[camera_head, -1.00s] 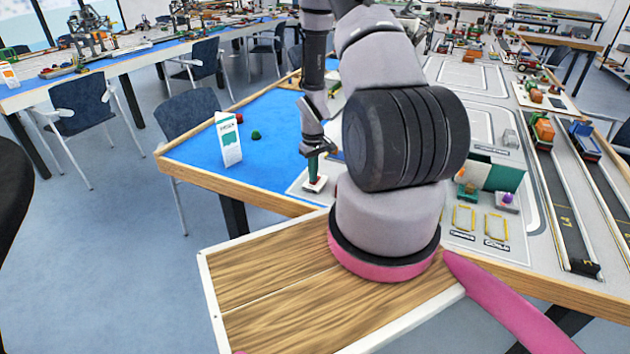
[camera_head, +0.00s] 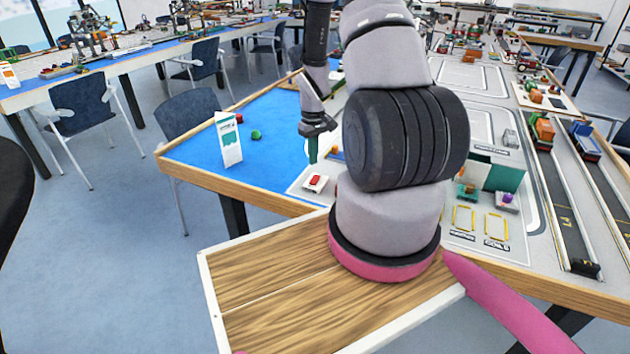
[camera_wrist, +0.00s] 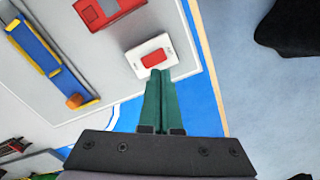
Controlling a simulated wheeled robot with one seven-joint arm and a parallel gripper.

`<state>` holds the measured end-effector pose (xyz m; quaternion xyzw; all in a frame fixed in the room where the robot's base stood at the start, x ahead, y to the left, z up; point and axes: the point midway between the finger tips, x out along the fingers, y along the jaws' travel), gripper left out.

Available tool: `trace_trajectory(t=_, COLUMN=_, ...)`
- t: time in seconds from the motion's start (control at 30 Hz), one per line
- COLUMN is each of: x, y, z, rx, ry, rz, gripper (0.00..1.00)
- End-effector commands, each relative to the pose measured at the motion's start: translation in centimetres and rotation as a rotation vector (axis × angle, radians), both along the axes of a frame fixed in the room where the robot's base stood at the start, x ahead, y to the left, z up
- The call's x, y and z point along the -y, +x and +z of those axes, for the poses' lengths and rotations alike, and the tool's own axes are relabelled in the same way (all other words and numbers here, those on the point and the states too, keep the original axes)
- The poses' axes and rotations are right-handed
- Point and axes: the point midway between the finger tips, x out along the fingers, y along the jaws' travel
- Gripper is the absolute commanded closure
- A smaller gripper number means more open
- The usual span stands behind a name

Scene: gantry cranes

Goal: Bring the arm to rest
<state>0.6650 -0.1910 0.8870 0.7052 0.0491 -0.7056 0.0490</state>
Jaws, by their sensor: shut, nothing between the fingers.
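My gripper (camera_head: 313,150) shows in the head view left of my arm's thick black joint, above the table's near left corner. Its green fingers are shut together and empty, pointing down. In the wrist view the closed fingers (camera_wrist: 155,100) reach up to just short of a red button on a white block (camera_wrist: 153,57); in this view their tips overlap the block's near edge. In the head view the same white block with the red button (camera_head: 315,183) sits below the fingertips, with a visible gap between them. Part of my arm hides the table behind it.
In the wrist view a blue and yellow bar (camera_wrist: 45,50) and a red part (camera_wrist: 108,12) lie nearby. Track lanes (camera_head: 560,215) run at right.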

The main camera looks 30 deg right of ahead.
Motion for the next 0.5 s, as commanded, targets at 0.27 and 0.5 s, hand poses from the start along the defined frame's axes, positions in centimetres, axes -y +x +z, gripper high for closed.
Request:
trace_trajectory(t=0.27, x=0.0, y=0.0, z=0.0, rx=0.0, ry=0.0, rz=0.0, gripper=1.0)
trace_trajectory(t=0.5, x=-0.1, y=0.4, z=1.3, rx=0.016, ry=-0.004, rz=-0.009, gripper=1.0)
